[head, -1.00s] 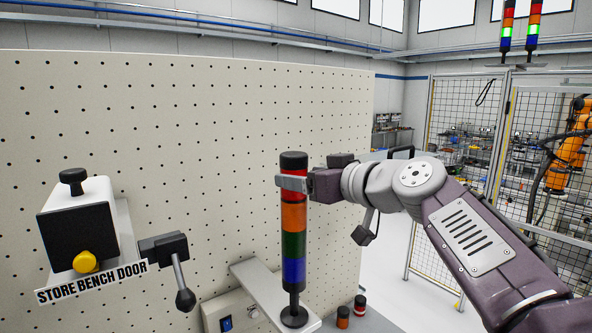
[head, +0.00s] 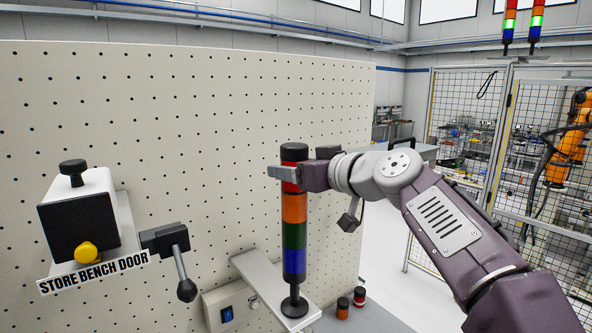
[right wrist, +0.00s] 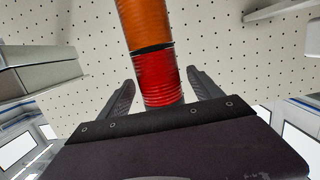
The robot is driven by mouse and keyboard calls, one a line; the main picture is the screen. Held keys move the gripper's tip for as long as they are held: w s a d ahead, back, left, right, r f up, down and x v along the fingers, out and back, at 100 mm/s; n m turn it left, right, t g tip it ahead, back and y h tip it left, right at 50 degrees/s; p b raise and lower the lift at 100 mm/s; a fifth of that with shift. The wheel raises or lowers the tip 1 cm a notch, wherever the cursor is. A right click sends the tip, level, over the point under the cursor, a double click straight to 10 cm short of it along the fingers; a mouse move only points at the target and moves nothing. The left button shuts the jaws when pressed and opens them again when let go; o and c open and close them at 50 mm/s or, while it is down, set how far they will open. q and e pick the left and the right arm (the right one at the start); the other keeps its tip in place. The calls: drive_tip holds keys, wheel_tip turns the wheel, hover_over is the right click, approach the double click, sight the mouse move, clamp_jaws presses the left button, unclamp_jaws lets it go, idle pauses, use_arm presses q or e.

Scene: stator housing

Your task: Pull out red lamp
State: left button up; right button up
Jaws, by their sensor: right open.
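The red lamp (head: 290,187) is the top coloured section of an upright signal tower, under a black cap (head: 294,152) and above orange (head: 294,208), green (head: 294,235) and blue (head: 294,262) sections. My right gripper (head: 284,172) is at the red lamp's height, with a finger crossing in front of it and hiding part of it. In the right wrist view, the open fingers (right wrist: 160,93) stand on either side of the red lamp (right wrist: 160,78), with gaps showing beside it. The orange section (right wrist: 145,25) adjoins it there. My left gripper is not in view.
The tower stands on a pale shelf (head: 262,283) in front of a pegboard (head: 160,120). At left are a black-and-white box with a yellow knob (head: 86,252) and a lever handle (head: 186,290). Two small lamp pieces, orange (head: 343,309) and red (head: 359,297), stand below right.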

drive_tip(key=shift+c, duration=0.3)
idle(0.4)
drive_tip(key=c, duration=1.5)
